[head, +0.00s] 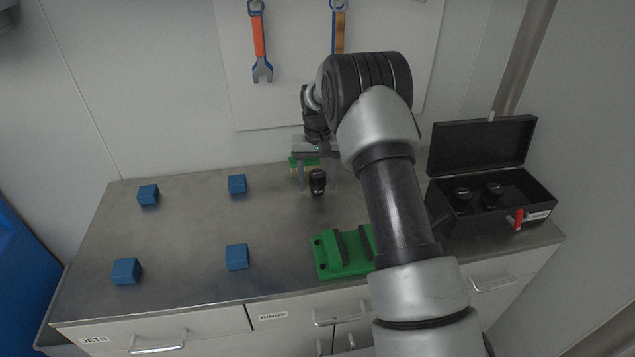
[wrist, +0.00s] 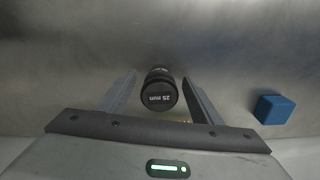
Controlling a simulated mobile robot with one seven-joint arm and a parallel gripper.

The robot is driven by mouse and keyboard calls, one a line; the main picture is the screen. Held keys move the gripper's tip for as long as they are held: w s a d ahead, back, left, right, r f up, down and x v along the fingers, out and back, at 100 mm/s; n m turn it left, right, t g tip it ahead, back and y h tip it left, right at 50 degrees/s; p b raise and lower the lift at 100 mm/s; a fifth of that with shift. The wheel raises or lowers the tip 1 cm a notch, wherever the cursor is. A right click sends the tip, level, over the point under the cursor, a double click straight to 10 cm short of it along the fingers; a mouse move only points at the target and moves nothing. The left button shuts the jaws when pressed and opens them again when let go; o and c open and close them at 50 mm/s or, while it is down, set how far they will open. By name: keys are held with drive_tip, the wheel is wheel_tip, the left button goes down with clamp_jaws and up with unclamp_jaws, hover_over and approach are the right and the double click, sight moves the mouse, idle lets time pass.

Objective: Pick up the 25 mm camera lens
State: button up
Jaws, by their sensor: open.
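The 25 mm lens (wrist: 159,90) is a small black cylinder whose end face reads "25 mm" in the wrist view. In the head view the black lens (head: 317,182) stands on the metal bench top at the back middle. My gripper (head: 317,183) is open, with its fingers pointing down around the lens. In the wrist view my gripper (wrist: 160,82) has one finger on each side of the lens, with a gap on both sides, so neither finger touches it.
Several blue blocks (head: 237,257) stand on the left of the bench (head: 190,225); one blue block (wrist: 273,109) shows right in the wrist view. A green fixture (head: 330,262) lies at the front. An open black case (head: 470,222) with two black lenses stands right. The wall is close behind.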

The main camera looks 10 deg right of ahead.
drive_tip(key=c, duration=1.3)
drive_tip(key=shift+r, duration=0.2)
